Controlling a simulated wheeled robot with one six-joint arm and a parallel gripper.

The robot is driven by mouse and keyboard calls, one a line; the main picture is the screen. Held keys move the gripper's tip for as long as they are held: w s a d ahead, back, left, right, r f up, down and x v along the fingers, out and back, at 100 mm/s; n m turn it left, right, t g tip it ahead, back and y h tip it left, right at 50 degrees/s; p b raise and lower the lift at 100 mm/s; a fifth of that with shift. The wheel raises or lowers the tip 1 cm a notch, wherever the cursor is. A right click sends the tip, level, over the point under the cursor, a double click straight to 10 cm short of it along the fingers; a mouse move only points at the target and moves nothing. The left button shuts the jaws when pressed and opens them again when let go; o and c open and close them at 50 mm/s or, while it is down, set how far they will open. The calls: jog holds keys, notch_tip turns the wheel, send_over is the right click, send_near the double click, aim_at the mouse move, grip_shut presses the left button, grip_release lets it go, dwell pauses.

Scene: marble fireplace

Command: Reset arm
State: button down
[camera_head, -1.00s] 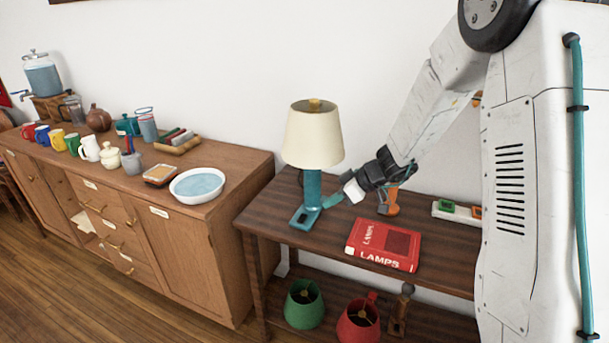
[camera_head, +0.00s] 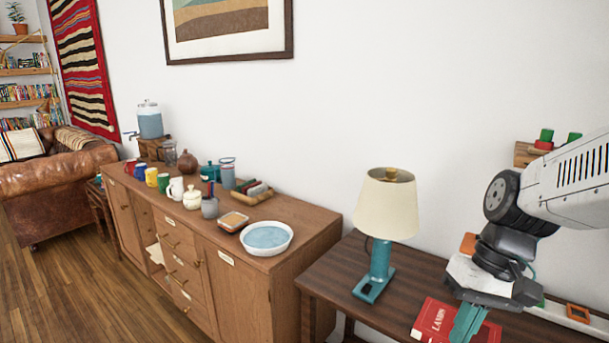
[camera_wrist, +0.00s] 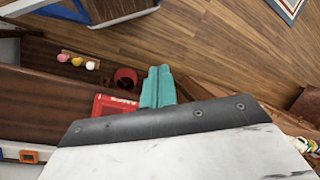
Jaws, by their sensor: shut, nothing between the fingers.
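My gripper (camera_head: 467,323) has teal fingers and points down in front of the red book (camera_head: 431,319) in the head view, covering part of it. The fingers are together and hold nothing. In the wrist view my gripper (camera_wrist: 157,86) shows as two teal fingers side by side, with the red book (camera_wrist: 108,104) just left of them. My arm comes in from the right in the head view and is folded at the wrist.
The teal lamp (camera_head: 389,205) with a cream shade stands on the dark table (camera_head: 337,270), left of my gripper. A wooden sideboard (camera_head: 240,298) holds a white basin (camera_head: 267,238), several mugs and a drink dispenser (camera_head: 150,122). Open wooden floor lies at the left.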

jog(key=s+d+r+t+h, duration=0.2)
jog(key=s+r, duration=0.4)
jog(key=s, duration=0.3)
jog(key=shift+s+d+r+t+h, duration=0.15)
jog(key=shift+r+t+h, duration=0.1)
jog(key=shift+t+h, duration=0.35)
